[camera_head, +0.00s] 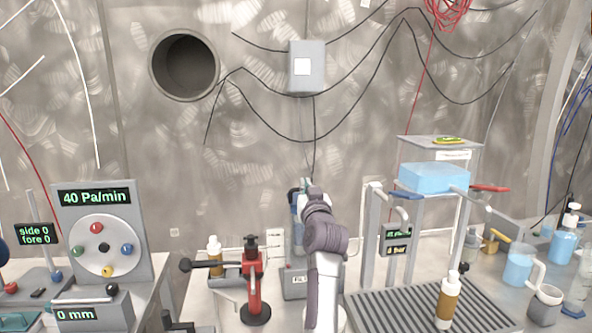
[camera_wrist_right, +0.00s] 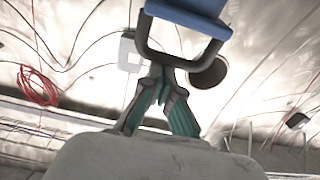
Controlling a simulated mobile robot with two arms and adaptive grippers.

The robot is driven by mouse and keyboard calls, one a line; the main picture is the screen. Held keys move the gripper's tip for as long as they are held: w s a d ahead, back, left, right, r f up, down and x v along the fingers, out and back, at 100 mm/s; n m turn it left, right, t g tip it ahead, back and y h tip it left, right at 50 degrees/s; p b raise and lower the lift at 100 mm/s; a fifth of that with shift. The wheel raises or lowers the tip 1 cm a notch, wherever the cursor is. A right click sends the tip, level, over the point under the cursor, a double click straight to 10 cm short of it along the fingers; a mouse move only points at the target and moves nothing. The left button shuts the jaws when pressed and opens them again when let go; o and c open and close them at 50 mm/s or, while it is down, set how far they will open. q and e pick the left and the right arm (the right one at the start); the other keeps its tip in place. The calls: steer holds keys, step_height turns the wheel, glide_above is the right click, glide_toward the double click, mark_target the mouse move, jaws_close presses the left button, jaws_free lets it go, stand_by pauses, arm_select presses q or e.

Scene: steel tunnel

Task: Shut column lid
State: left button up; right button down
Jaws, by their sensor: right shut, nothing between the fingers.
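My right arm rises from the bottom centre of the head view, and its gripper (camera_head: 306,186) points away toward the wall, largely hidden by the wrist. In the right wrist view the teal fingers (camera_wrist_right: 164,72) are closed together and hold nothing. Their tips are at a dark loop handle under a blue part (camera_wrist_right: 205,6), which looks like the column's lid; whether they touch it I cannot tell. In the head view a bluish upright column (camera_head: 296,212) stands behind my gripper on a grey box (camera_head: 296,287). My arm hides much of it, so the lid's angle is unclear. My left gripper is out of view.
A red stand with a black clamp (camera_head: 252,285) is left of my arm. A frame with a blue tank (camera_head: 433,178) and a ribbed tray (camera_head: 390,312) with a brown bottle (camera_head: 447,303) are to the right. A pressure panel (camera_head: 97,240) is far left.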

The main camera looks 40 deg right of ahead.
stand_by(0.3)
steer(key=s+a+r+p, duration=0.2)
steer(key=s+a, duration=0.2)
steer(key=s, duration=0.4)
steer(key=shift+a+r, duration=0.25)
steer(key=shift+r, duration=0.05)
steer(key=shift+f, duration=0.1)
